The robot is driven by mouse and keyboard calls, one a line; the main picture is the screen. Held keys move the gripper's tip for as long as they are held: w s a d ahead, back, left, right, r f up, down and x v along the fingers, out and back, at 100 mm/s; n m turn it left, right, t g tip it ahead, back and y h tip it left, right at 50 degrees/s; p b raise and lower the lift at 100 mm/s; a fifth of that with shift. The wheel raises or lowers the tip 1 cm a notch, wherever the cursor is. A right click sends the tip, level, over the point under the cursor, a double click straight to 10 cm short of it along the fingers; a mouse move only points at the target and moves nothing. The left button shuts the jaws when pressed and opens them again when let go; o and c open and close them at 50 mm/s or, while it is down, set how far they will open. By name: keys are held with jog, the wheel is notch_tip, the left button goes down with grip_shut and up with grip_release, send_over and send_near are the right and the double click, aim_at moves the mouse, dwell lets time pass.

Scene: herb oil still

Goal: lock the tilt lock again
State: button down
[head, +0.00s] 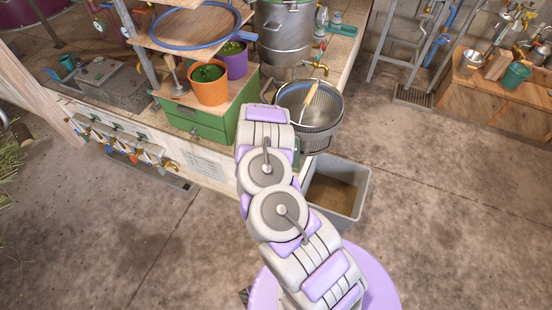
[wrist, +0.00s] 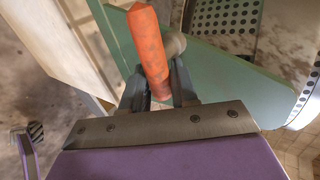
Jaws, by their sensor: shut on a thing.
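In the wrist view, my gripper (wrist: 158,84) is shut on an orange handle (wrist: 149,45), which stands up tilted between the two fingers. The handle looks like the tilt lock's lever, though no label shows. A grey round knob or pivot (wrist: 174,43) sits just behind it, against a flat green panel (wrist: 225,78). I cannot tell from this view whether the lock is engaged. In the head view my arm hides the gripper and the handle. A perforated steel basket (head: 322,128) stands just right of the arm's far end.
A green drawer cabinet (head: 203,128) with an orange pot (head: 208,88) and a purple pot (head: 234,66) is left of my arm. A steel vessel (head: 285,35) stands behind the basket. A grey bin (head: 350,208) is on the floor at right.

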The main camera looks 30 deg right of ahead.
jog(key=c, duration=1.1)
grip_release()
jog(key=shift+s+a+f, duration=0.1)
jog(key=shift+f, duration=0.15)
jog(key=shift+o, duration=0.4)
jog(key=shift+r, duration=0.1)
jog(key=shift+r, duration=0.1)
jog(key=p+v, duration=0.4)
jog(key=v, duration=1.3)
jog(key=shift+a, duration=0.1)
